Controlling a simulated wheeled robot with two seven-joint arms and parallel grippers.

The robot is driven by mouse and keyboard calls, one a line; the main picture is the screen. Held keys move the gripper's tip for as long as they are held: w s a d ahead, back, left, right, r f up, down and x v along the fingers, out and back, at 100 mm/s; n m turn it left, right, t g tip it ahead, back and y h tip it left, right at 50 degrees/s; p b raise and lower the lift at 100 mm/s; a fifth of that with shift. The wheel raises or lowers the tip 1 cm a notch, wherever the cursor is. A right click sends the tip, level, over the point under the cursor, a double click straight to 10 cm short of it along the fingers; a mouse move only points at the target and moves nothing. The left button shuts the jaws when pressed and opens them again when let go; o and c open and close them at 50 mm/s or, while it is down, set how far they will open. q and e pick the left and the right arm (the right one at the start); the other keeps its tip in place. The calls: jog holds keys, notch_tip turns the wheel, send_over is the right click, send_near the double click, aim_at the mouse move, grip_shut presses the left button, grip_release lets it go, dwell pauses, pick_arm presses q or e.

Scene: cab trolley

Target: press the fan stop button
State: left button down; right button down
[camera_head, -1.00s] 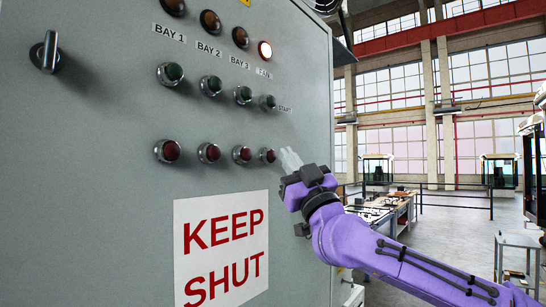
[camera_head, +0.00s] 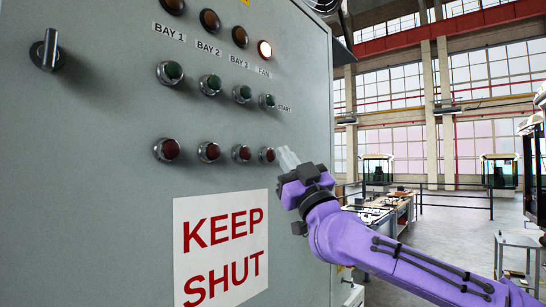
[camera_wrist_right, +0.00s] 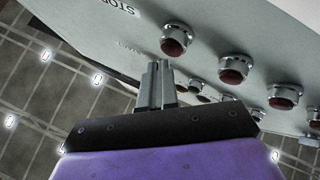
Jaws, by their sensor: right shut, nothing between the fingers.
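The fan stop button is the red button (camera_head: 267,155) at the right end of the lower row, in the column under the FAN label (camera_head: 264,72). It also shows in the right wrist view as the nearest red button (camera_wrist_right: 175,42), close to a STOP label (camera_wrist_right: 118,6). My right gripper (camera_head: 286,157) is shut and empty, just right of the button in the head view. In the wrist view its fingertips (camera_wrist_right: 157,68) appear just below and left of the button; contact cannot be told. My left gripper is not in view.
Other red buttons (camera_head: 209,152) sit left in the same row, with green buttons (camera_head: 243,94) above. The fan lamp (camera_head: 265,49) is lit. A switch handle (camera_head: 46,50) and a KEEP SHUT sign (camera_head: 221,250) are on the cabinet. A workbench (camera_head: 385,211) stands behind, right.

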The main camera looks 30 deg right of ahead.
jog(key=shift+w+a, duration=0.25)
jog(key=shift+w, duration=0.25)
dwell(0.8)
jog(key=shift+s+d, duration=0.1)
jog(key=shift+s, duration=0.05)
jog(key=shift+s+d+b, duration=0.25)
jog(key=shift+s+b, duration=0.2)
jog(key=shift+s, duration=0.15)
jog(key=shift+s, duration=0.1)
jog(key=s, duration=0.1)
jog(key=s+d, duration=0.1)
jog(key=s, duration=0.1)
jog(key=s+d+b, duration=0.1)
jog(key=shift+s, duration=0.2)
